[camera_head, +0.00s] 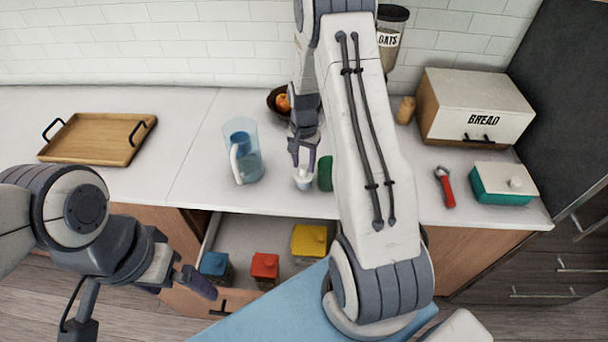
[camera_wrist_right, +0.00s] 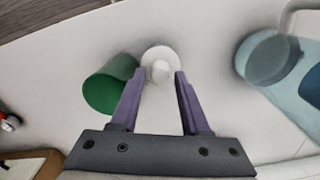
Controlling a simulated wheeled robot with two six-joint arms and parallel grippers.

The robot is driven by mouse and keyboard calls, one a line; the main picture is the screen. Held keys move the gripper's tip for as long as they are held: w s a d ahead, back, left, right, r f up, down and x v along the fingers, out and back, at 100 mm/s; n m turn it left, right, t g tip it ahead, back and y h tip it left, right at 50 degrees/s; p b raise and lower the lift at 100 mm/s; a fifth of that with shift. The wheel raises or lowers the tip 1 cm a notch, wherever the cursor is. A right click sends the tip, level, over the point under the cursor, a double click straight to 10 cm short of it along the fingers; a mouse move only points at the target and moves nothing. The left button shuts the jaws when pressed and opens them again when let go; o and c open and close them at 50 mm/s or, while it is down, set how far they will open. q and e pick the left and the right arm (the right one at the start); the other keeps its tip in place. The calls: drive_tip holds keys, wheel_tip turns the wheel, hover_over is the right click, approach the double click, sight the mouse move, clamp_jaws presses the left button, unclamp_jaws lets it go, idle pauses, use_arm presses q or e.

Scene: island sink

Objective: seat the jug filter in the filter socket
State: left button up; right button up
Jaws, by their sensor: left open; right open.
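The jug filter (camera_head: 304,181), a small white round piece with a knob on top, stands upright on the counter. It also shows in the right wrist view (camera_wrist_right: 161,56). My right gripper (camera_head: 302,158) is above it, pointing down. In the right wrist view its open fingers (camera_wrist_right: 158,76) lie on either side of the knob; I cannot tell whether they touch it. The clear jug (camera_head: 248,166) with a white handle stands to the left. Its blue inner part (camera_head: 240,138), perhaps holding the filter socket, is in its top. My left gripper (camera_head: 191,279) is open and empty, low in front of the drawer.
A green can (camera_head: 325,174) stands close beside the filter. An open drawer (camera_head: 250,233) below holds blue, red and yellow canisters. A wooden tray (camera_head: 75,141) is at left; a bread box (camera_head: 470,108), red-handled tool (camera_head: 445,188) and teal dish (camera_head: 503,186) are at right.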

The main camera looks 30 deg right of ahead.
drive_tip(key=shift+f+p, duration=0.35)
drive_tip(key=shift+f, duration=1)
use_arm(q)
drive_tip(key=shift+r, duration=0.65)
use_arm(e)
drive_tip(key=shift+c, duration=0.3)
clamp_jaws()
use_arm(q)
drive_tip(key=shift+f, duration=0.1)
use_arm(e)
drive_tip(key=shift+r, duration=0.1)
drive_tip(key=shift+w+r+b, duration=0.1)
drive_tip(key=shift+r+b, duration=0.25)
drive_tip(key=shift+r, duration=0.2)
use_arm(q)
wheel_tip(320, 180, down, 5)
drive_tip(key=b, duration=0.4)
use_arm(e)
wheel_tip(320, 180, up, 17)
drive_tip(key=shift+f, duration=0.15)
